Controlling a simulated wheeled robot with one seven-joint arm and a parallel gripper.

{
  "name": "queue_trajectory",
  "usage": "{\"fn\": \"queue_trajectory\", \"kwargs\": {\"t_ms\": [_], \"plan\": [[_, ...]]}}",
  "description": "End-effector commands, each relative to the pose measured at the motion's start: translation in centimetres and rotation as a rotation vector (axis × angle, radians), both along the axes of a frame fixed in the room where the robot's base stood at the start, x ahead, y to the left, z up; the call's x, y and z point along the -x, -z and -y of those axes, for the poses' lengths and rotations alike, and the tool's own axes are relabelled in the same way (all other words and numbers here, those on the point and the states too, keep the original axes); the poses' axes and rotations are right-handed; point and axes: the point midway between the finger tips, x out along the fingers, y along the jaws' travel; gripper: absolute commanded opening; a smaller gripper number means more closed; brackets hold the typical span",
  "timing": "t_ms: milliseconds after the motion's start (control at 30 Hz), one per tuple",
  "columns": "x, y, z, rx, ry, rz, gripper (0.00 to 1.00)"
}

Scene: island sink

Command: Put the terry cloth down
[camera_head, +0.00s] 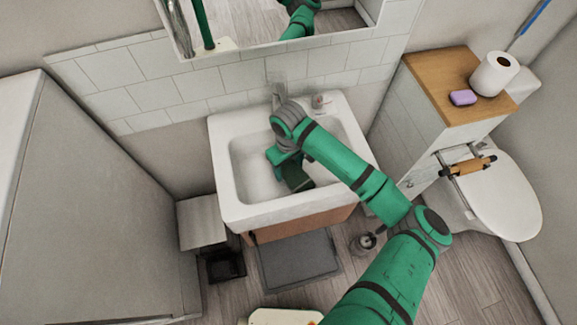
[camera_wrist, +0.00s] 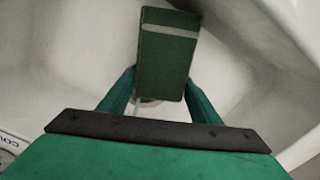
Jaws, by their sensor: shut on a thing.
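My gripper (camera_head: 282,158) points down into the white sink basin (camera_head: 246,218). It is shut on the terry cloth (camera_head: 298,181), a dark green, flat, block-like piece. In the wrist view the cloth (camera_wrist: 167,65) sticks out between the two green fingers of the gripper (camera_wrist: 161,80), with a pale stripe near its far end. White basin walls surround it. I cannot tell whether the cloth touches the basin floor. My wrist and forearm hide part of the basin in the head view.
A tap (camera_head: 277,92) stands at the sink's back edge below a mirror (camera_head: 270,18). To the right, a wooden-topped cabinet (camera_head: 440,75) holds a paper roll (camera_head: 494,74) and purple soap (camera_head: 463,98), beside a toilet (camera_head: 500,195). A grey mat (camera_head: 298,260) lies below the sink.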

Motion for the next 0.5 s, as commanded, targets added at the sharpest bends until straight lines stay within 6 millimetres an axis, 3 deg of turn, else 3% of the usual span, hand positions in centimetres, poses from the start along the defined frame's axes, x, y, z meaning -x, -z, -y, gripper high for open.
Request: {"fn": "queue_trajectory", "kwargs": {"t_ms": [33,67,133,500], "plan": [[0.01,0.16,0.0,-0.001,0.0,-0.001,0.32],[0.01,0.19,0.0,-0.001,0.0,-0.001,0.6],[0.0,0.16,0.0,0.0,0.0,0.0,0.77],[0.0,-0.2,-0.01,0.0,0.0,0.0,0.77]]}}
